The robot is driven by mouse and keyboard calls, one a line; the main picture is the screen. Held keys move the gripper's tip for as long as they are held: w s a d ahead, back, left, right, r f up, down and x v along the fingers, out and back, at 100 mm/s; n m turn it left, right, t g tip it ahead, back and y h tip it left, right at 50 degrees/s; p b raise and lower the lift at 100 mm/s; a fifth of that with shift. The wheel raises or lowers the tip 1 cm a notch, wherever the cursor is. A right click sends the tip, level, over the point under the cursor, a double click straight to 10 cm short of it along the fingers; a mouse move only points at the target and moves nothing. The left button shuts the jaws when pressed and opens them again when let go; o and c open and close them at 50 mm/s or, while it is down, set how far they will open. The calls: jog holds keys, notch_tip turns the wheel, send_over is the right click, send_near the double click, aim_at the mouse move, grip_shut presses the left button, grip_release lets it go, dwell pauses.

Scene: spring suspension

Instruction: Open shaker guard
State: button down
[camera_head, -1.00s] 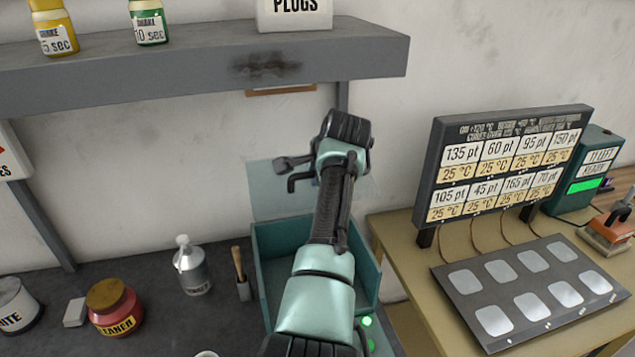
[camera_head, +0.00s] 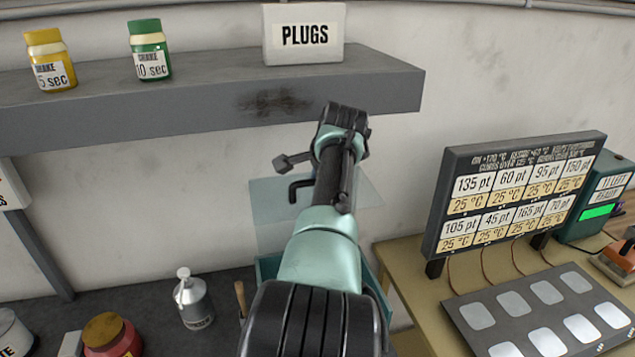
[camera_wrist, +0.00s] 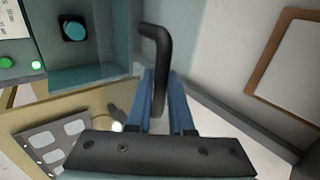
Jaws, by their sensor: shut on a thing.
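The shaker is a teal open-topped box (camera_head: 268,268), mostly hidden behind my arm in the head view. Its guard, a clear pane (camera_head: 270,220), stands raised above the box against the wall. The guard's black bent handle (camera_head: 298,188) shows just left of my wrist. In the wrist view, my gripper (camera_wrist: 164,76) has its blue fingers on either side of the black handle (camera_wrist: 157,45) and is shut on it. The wrist view also shows the teal shaker body (camera_wrist: 112,40) with a round knob (camera_wrist: 74,29) and a green light (camera_wrist: 37,65). My arm hides the fingers in the head view.
A grey shelf (camera_head: 180,115) overhangs the bench, with bottles and a PLUGS box (camera_head: 303,40) on it. A metal bottle (camera_head: 193,300) and a red jar (camera_head: 112,338) stand left of the shaker. A display panel (camera_head: 520,195) and plate (camera_head: 545,310) are right.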

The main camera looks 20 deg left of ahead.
jog(key=shift+f, duration=0.1)
dwell(0.3)
jog(key=c, duration=0.8)
grip_release()
jog(key=shift+a, duration=0.1)
jog(key=shift+s+d+r+b, duration=0.2)
jog(key=shift+d+r+b, duration=0.05)
jog(key=shift+r+b, duration=0.3)
jog(key=b+v, duration=0.5)
jog(key=v, duration=0.6)
jog(key=shift+s+d+r, duration=0.2)
jog(key=shift+r, duration=0.1)
